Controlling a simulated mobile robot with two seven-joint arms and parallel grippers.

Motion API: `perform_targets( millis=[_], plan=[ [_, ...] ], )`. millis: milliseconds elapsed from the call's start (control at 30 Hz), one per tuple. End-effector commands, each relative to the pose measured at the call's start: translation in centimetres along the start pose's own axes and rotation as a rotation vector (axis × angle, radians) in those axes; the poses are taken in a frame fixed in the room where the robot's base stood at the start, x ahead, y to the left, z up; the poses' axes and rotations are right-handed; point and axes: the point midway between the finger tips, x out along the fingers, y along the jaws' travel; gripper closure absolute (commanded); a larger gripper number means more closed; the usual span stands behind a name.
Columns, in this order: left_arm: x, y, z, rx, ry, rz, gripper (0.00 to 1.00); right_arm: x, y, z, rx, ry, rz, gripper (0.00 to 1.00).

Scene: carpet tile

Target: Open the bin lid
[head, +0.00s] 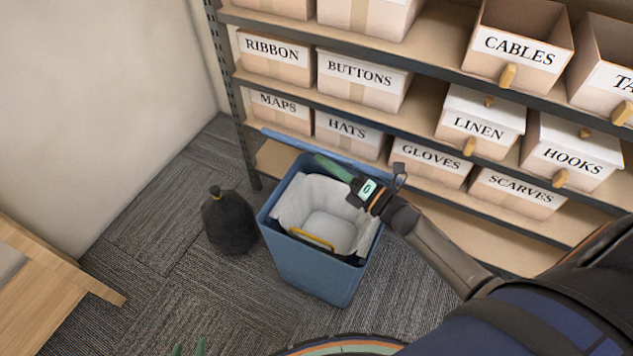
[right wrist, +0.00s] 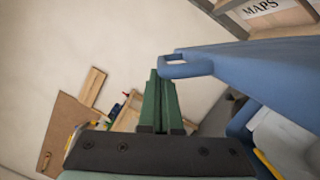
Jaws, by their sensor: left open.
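The blue bin (head: 320,268) stands on the carpet with its top open and a white liner (head: 328,205) inside. Its blue lid (head: 300,143) is raised at the back of the bin, seen nearly edge-on in the head view. In the right wrist view the lid (right wrist: 255,62) spans the upper right, with a looped handle (right wrist: 187,64) at its end. My right gripper (head: 327,163) is at the lid; its green fingers (right wrist: 158,98) are together, just left of the handle, with nothing visible between them. My left gripper (head: 188,349) shows only its fingertips, apart and empty, at the bottom edge.
A black tied bag (head: 229,222) stands left of the bin. Shelves with labelled boxes (head: 362,80) rise close behind it. A wooden table (head: 45,290) is at the lower left. Carpet (head: 165,225) between table and bag is clear.

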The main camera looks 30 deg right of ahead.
Motion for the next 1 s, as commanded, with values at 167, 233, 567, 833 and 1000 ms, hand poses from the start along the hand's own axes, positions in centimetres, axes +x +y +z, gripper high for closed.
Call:
perform_targets(
  millis=[167, 233, 567, 833, 1000],
  plan=[
    [-1.3, 0.1, -1.5, 0.0, 0.001, 0.0, 0.5, 1.2, 1.2, 5.0, 0.114, -0.001, -0.029, 1.0],
    [-1.5, 0.1, -1.6, 0.0, 0.0, 0.0, 0.5, 1.6, 1.3, 6.3, 0.153, 0.0, -0.039, 1.0],
    [-1.7, 0.1, -1.9, 0.0, 0.001, 0.0, 0.5, 2.5, 1.2, 10.1, 0.153, -0.002, -0.038, 1.0],
    [-1.7, 0.1, -1.9, 0.0, 0.001, 0.0, 0.5, 2.6, 1.1, 10.6, 0.153, -0.001, -0.037, 1.0],
    [-1.7, 0.1, -1.9, 0.0, 0.001, 0.0, 0.5, 2.6, 1.1, 10.6, 0.153, -0.001, -0.037, 1.0]
  ],
)
